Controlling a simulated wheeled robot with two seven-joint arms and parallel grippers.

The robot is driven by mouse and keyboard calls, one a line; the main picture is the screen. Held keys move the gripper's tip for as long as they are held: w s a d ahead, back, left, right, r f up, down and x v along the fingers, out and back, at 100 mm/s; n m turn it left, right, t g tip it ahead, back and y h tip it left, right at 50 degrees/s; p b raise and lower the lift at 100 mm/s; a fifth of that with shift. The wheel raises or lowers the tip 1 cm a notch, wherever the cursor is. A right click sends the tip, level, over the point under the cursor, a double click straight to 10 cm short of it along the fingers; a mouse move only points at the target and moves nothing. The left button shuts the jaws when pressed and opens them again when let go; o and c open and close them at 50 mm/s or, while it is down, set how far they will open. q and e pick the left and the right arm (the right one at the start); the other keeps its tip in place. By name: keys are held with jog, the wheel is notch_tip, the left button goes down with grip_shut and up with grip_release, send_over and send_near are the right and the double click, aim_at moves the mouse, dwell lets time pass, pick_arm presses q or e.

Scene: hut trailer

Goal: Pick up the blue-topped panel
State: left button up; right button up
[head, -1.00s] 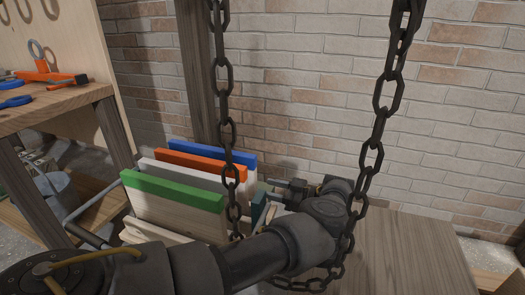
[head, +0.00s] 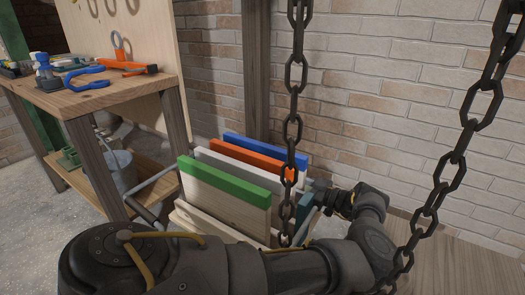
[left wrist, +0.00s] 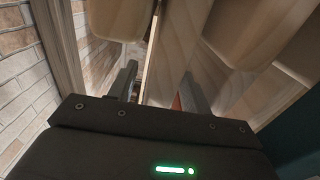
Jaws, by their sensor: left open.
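The blue-topped panel (head: 270,149) stands upright at the back of a row of panels, nearest the brick wall. Its lower part is hidden by the panels in front. My left gripper (head: 313,190) is at the right end of the row, pointing left, partly hidden by the chain. In the left wrist view my left gripper (left wrist: 157,88) is open, with a finger on each side of a pale board edge (left wrist: 151,60). No blue shows there, so I cannot tell for sure which panel this is. My right gripper is not in view.
Orange-topped (head: 247,158), grey-topped (head: 225,167) and green-topped (head: 225,184) panels stand in front of the blue one. Chains (head: 294,100) hang before the row. A workbench (head: 100,95) with tools stands at the left. The brick wall (head: 400,100) is close behind.

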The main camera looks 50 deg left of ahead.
pick_arm(q)
jog(key=b+x, duration=0.1)
jog(key=x, duration=0.1)
jog(key=shift+s+a, duration=0.1)
jog(key=shift+a, duration=0.25)
jog(key=shift+c, duration=0.4)
grip_shut()
dwell(0.6)
jog(key=shift+r, duration=0.15)
